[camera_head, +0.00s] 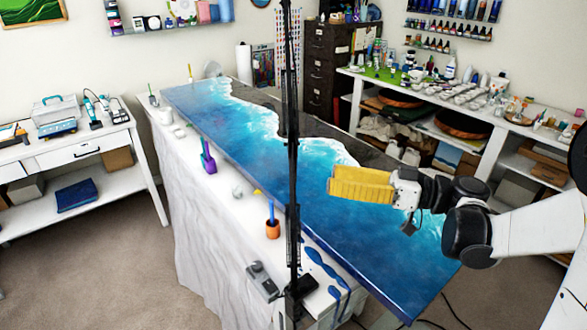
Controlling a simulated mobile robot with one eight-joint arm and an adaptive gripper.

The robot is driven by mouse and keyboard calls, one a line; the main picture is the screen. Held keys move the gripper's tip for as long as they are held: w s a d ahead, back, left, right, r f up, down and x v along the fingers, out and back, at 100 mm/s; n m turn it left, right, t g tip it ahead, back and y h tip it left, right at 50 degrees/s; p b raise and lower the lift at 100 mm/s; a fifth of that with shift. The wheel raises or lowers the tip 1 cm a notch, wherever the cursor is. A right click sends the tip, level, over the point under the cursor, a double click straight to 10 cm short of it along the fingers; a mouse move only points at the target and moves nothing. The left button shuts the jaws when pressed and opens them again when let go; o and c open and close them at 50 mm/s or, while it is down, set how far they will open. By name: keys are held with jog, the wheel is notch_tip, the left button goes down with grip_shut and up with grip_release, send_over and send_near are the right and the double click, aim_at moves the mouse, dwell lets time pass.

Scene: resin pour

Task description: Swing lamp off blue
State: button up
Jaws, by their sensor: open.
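A thin black upright (292,160), which looks like the lamp's stand, rises from the table's near edge and runs out of the top of the picture. No lamp head shows clearly. In this view it crosses in front of the blue panel (225,130), a long resin slab with white wave lines and a dark strip. My gripper (345,186) is right of the upright, over the panel's right part, and visibly apart from the upright. It is open, with a ribbed yellow piece at its front end. I see nothing held in it.
The white-draped table (190,215) carries a purple tool holder (208,158), an orange cup (272,228) and a grey device (262,280) along its near edge. A crowded white shelf (500,150) stands behind at right. A white bench (75,150) is at left. Carpet between is clear.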

aim_at(294, 172)
jog(key=b+x, duration=0.1)
jog(key=x, duration=0.8)
jog(key=shift+a, duration=0.1)
grip_shut()
